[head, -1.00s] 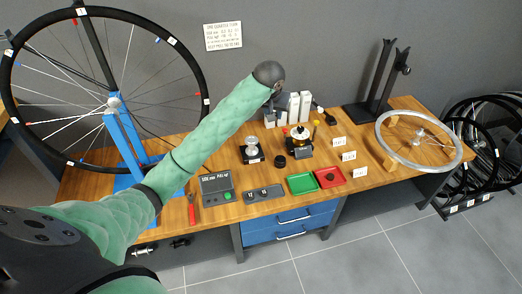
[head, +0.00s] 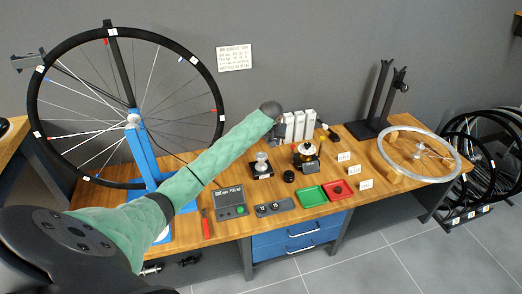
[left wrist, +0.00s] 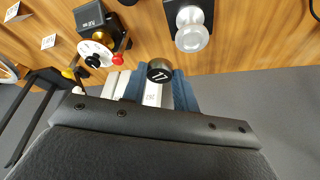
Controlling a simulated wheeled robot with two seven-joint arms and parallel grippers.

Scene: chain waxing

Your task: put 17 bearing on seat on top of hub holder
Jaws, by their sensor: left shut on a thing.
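My left gripper (left wrist: 158,90) shows blue fingers in the left wrist view, shut on a dark round piece marked 17, the 17 bearing (left wrist: 159,71). In the head view the end of my left arm (head: 272,110) is above the back of the bench, by the white blocks; fingers and bearing are hidden there. The hub holder, a dark base with a silver round top, stands on the bench (head: 262,167). In the left wrist view its silver top (left wrist: 192,35) is up and right of the bearing, apart from it. My right gripper is not in view.
A device with a gold part (head: 305,154) stands right of the holder, with a small black cylinder (head: 289,177) between them. Upright white blocks (head: 309,124) stand behind. A green tray (head: 311,196), a red tray (head: 341,190) and a scale (head: 231,203) lie in front.

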